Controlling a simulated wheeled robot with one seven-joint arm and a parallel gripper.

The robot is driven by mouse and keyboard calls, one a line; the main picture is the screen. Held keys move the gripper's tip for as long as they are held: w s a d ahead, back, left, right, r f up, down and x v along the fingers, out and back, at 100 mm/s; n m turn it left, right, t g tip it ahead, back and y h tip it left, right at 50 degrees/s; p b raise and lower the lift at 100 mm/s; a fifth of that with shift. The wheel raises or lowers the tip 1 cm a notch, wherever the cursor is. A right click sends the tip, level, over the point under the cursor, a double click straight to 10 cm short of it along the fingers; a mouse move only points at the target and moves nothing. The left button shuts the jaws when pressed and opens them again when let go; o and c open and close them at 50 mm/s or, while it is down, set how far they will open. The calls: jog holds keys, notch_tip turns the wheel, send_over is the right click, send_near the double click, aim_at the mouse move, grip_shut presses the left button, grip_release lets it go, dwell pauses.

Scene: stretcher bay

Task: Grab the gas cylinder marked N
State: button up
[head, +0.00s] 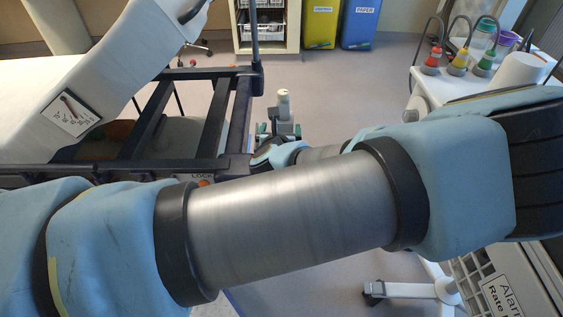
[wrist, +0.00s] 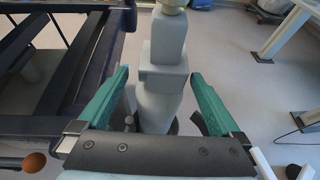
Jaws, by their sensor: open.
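A grey gas cylinder (wrist: 158,100) with a squarish valve block and a cream top stands between the two green fingers of my gripper (wrist: 160,75) in the wrist view. The fingers are open, one on each side, with a visible gap to the cylinder. Its lower part is hidden behind my gripper's dark palm. In the head view the cylinder's pale upper part (head: 283,104) shows just beyond my gripper (head: 279,129), past my arm. I cannot read any letter N on it.
A stretcher with a dark frame (head: 213,118) stands close on the left. Yellow (head: 320,25) and blue (head: 360,25) bins stand at the back. The floor beyond the cylinder is clear.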

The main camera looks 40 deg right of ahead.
jog(key=p+x, duration=0.1)
jog(key=x, duration=0.6)
jog(key=shift+w+d+f, duration=0.15)
jog(key=shift+d+f, duration=0.05)
jog(key=shift+d, duration=0.1)
grip_shut()
jog(key=shift+r, duration=0.2)
dwell(0.7)
